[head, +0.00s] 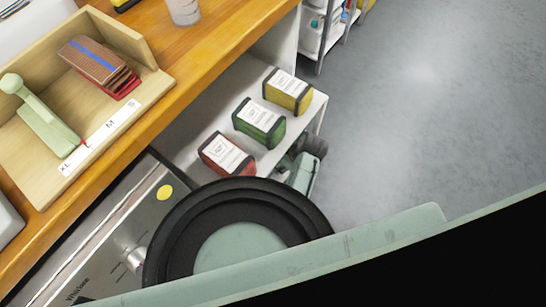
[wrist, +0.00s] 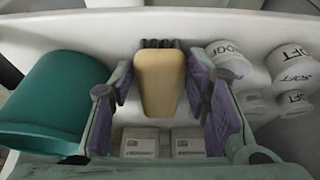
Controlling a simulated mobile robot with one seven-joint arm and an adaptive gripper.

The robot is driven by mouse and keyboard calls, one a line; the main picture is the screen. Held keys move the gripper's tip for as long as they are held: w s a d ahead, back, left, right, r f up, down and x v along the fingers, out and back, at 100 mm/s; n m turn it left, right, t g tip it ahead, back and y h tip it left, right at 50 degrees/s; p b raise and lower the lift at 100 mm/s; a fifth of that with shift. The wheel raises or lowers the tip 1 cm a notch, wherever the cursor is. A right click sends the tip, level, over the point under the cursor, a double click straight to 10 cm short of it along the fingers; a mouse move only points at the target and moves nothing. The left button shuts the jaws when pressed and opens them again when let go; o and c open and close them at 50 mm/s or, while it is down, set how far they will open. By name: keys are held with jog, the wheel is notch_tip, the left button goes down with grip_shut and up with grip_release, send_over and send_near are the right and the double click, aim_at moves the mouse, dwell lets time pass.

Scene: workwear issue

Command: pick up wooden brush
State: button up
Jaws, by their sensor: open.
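The wooden brush (wrist: 161,84) shows in the wrist view as a tan block with rounded corners and dark bristles along its far edge. It lies on a pale surface. My gripper (wrist: 159,78) is open, with one purple-padded finger on each side of the brush. A gap shows between the brush and each finger, and nothing is held. I cannot tell how far the fingertips are above the surface. I cannot make out the brush in the head view, where my own arm covers much of the lower middle.
In the head view, red (head: 226,153), green (head: 259,122) and yellow (head: 288,91) packs stand on a white shelf beside a wooden counter (head: 215,45). Open floor lies right.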

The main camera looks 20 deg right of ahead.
jog(key=shift+w+f, duration=0.1)
jog(key=shift+f, duration=0.15)
jog(key=shift+c, duration=0.4)
jog(key=c, duration=0.8)
jog(key=shift+o, duration=0.2)
jog(key=shift+r, duration=0.15)
jog(key=shift+r+b, duration=0.15)
jog(key=shift+b, duration=0.2)
jog(key=s+d+b, duration=0.2)
jog(key=s+d, duration=0.9)
jog(key=s, duration=0.3)
jog(key=shift+b, duration=0.4)
jog(key=shift+s, duration=0.1)
